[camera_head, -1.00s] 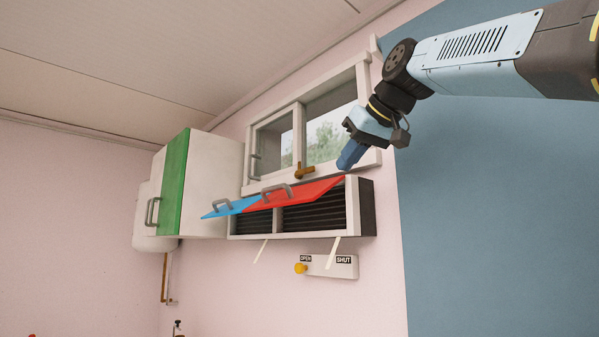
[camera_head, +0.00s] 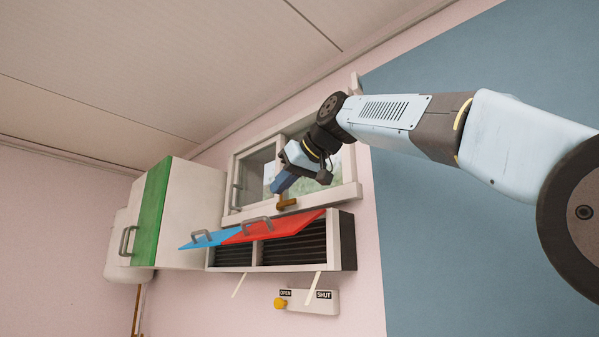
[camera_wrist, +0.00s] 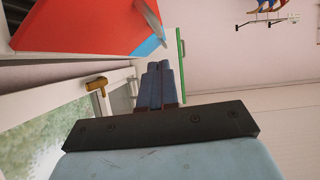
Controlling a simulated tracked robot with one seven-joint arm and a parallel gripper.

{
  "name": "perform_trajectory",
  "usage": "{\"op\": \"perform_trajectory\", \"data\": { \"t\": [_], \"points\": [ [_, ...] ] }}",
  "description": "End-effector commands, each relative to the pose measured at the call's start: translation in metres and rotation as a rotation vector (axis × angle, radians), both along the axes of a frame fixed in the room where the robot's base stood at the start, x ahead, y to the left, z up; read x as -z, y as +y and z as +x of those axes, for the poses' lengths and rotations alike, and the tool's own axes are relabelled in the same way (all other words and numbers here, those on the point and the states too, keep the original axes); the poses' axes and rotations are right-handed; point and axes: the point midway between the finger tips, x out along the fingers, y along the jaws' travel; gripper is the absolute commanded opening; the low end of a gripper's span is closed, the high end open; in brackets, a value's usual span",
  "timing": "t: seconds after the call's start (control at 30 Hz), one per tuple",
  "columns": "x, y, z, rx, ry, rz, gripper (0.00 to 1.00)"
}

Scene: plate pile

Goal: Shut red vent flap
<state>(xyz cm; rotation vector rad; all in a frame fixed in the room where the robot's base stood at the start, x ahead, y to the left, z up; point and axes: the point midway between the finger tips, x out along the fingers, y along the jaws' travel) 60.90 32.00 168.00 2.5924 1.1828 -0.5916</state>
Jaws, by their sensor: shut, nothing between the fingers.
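The red vent flap (camera_head: 272,229) is hinged on the white vent box (camera_head: 282,267) and stands raised and open, with dark slats showing under it. It has a grey handle (camera_head: 257,222). In the wrist view the red flap (camera_wrist: 75,27) fills the upper left, its handle (camera_wrist: 150,18) at its right. My gripper (camera_head: 279,188) is above the flap in the head view, in front of the window and apart from the flap. In the wrist view my gripper (camera_wrist: 160,70) has its blue fingers together, with nothing between them.
A blue flap (camera_head: 206,238) is open left of the red one. A white cabinet with a green door (camera_head: 152,212) stands further left. The window (camera_head: 262,170) has a brown latch (camera_head: 286,204). Below is an OPEN/SHUT panel (camera_head: 322,302) with a yellow knob (camera_head: 280,303).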

Motion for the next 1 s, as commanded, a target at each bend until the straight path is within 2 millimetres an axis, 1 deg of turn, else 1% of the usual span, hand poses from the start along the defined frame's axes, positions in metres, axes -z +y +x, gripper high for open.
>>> {"op": "perform_trajectory", "data": {
  "t": [0.03,0.07,0.2,0.4,0.77,0.8,0.83,0.87,1.0],
  "points": [
    [0.005,0.007,0.006,-0.003,0.003,-0.001,0.0],
    [0.007,0.01,0.008,-0.003,0.002,-0.001,0.0],
    [0.025,0.012,0.011,0.001,0.002,-0.001,0.0],
    [0.04,0.015,0.015,0.0,0.001,0.0,0.0],
    [0.044,0.016,0.017,0.001,0.0,0.0,0.0],
    [0.043,-0.006,0.017,0.01,0.0,0.002,0.0],
    [0.044,0.003,0.017,0.005,0.001,0.0,0.0],
    [0.044,0.007,0.017,0.003,0.0,-0.001,0.0],
    [0.046,0.014,0.017,0.002,-0.01,-0.01,0.0]
  ]
}}
